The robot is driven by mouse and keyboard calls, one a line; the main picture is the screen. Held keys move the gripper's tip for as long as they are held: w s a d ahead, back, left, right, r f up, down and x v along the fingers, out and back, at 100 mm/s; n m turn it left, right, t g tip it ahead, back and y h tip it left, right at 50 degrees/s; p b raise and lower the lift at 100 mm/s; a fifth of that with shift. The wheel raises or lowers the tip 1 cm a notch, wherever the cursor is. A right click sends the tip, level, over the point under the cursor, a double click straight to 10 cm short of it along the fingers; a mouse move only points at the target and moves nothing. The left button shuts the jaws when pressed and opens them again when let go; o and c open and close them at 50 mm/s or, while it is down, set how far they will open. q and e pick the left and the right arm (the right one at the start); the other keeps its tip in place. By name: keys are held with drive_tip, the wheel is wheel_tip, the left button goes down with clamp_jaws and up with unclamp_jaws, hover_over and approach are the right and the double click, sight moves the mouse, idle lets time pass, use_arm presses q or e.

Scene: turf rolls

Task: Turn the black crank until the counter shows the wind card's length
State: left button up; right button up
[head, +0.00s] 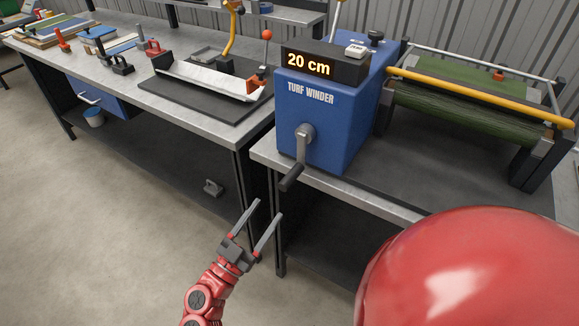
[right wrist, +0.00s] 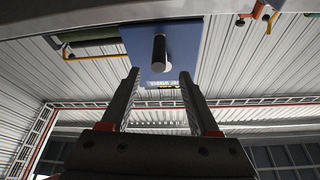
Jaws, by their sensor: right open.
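The blue turf winder (head: 330,125) stands on the right bench, and its counter (head: 308,65) reads 20 cm. On its front is a grey crank arm (head: 301,152) hanging down to a black crank handle (head: 291,179). My right gripper (head: 269,207) is open and empty, in front of and below the handle, apart from it. In the right wrist view the handle (right wrist: 159,50) shows end-on beyond the open fingertips, with the blue housing (right wrist: 185,38) behind it. I cannot make out a wind card. My left gripper is not in view.
A green turf roll (head: 450,112) lies behind a yellow bar (head: 480,93) on the right bench. The left bench holds a black mat with a metal tray (head: 208,80) and several tools. The grey bench edge (head: 345,191) runs close under the crank. Open floor lies at left.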

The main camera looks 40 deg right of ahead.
sight(299, 167)
drive_tip(key=x, duration=1.4)
drive_tip(key=shift+d, duration=0.1)
drive_tip(key=shift+f, duration=0.1)
clamp_jaws()
idle(0.7)
